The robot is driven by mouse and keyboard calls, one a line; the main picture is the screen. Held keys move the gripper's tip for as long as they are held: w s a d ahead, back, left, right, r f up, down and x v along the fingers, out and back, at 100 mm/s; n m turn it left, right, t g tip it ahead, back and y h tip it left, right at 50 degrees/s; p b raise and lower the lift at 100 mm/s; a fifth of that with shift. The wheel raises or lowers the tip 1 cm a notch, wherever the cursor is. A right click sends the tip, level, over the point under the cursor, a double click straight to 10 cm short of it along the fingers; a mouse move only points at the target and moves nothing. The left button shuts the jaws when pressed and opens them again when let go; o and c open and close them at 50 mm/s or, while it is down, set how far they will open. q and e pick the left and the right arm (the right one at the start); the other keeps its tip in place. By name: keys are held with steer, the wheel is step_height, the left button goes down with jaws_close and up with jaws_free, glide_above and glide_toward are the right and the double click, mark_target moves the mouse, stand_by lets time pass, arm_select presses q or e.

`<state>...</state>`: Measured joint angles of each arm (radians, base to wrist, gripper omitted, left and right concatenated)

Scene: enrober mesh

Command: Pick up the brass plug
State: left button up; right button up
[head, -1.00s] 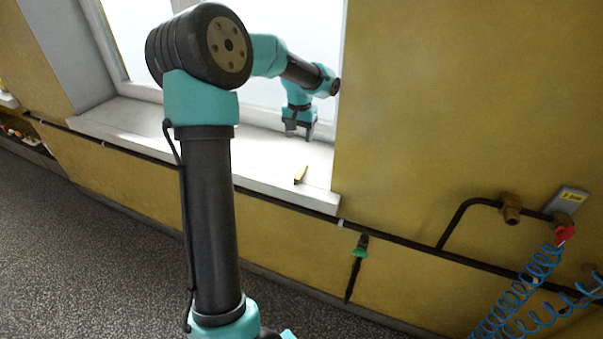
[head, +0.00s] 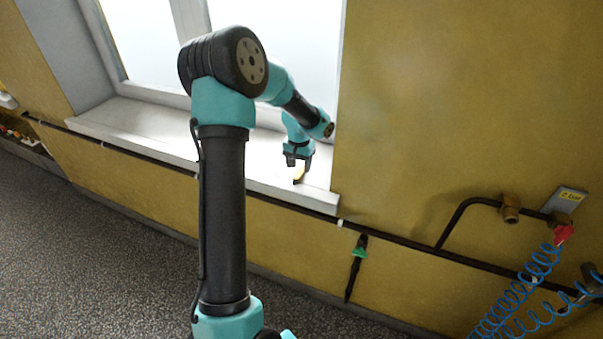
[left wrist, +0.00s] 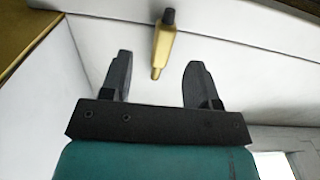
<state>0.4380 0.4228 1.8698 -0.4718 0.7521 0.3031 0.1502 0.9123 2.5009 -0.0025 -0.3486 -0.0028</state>
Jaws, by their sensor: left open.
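The brass plug (left wrist: 162,48) lies on the white window sill, a small gold piece with a dark end. In the left wrist view it sits ahead of my left gripper (left wrist: 158,72), and its gold tip points toward the gap between the two fingers. The fingers are apart and touch nothing that I can see. In the head view my left gripper (head: 298,165) is low over the sill and partly covers the plug (head: 299,176). My right gripper is not in either view.
The white sill (head: 265,185) has free room to the left of the plug. The yellow wall (head: 450,100) rises close on the right. A dark pipe (head: 415,243) runs below the sill. A blue coiled hose (head: 520,290) hangs at the lower right.

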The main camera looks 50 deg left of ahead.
mark_target(298, 175)
arm_select(q)
steer(key=shift+a+f, duration=0.15)
steer(key=shift+f, duration=1.15)
steer(key=shift+a+f, duration=0.1)
steer(key=shift+f, duration=1.2)
jaws_close()
